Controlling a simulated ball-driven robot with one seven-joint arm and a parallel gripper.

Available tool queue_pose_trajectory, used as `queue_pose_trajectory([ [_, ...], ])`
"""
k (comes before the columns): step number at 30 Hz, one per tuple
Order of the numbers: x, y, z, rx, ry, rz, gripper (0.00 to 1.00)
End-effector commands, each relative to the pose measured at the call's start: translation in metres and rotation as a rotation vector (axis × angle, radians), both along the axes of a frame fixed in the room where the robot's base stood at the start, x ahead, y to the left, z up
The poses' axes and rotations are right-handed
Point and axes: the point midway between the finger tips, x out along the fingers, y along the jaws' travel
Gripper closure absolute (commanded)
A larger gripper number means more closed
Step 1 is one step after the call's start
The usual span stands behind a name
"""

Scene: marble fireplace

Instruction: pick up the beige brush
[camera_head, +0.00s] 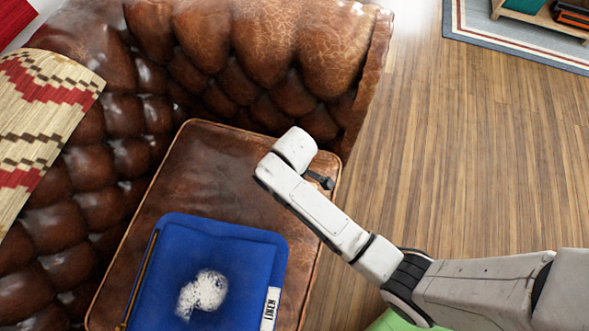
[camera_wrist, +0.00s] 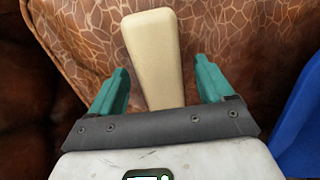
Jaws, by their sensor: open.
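The beige brush (camera_wrist: 152,42) shows in the wrist view as a smooth pale block, wider at the top and narrowing toward my gripper. It lies on the brown leather seat (camera_wrist: 222,40). My gripper (camera_wrist: 160,78) is open, with one teal finger on each side of the brush's narrower part. A gap shows between the brush and each finger. The brush's near end is hidden behind the gripper body. In the head view my arm reaches over the leather seat (camera_head: 190,185), and I cannot make out the brush there.
A blue cloth-like item (camera_head: 215,250) with a fluffy white patch (camera_head: 203,291) lies on the seat; its edge shows at right in the wrist view (camera_wrist: 302,118). The tufted sofa back (camera_head: 270,50) rises behind. A patterned blanket (camera_head: 35,120) hangs left.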

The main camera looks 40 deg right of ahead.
Motion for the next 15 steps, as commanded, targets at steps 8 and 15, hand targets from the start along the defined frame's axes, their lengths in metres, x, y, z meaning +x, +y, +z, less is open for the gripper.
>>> queue_pose_trajectory([
  [8,0.0002,-0.0001,-0.0171,0.0,-0.001,0.0,0.19],
  [15,0.0001,-0.0002,-0.0166,0.001,-0.001,-0.001,0.29],
])
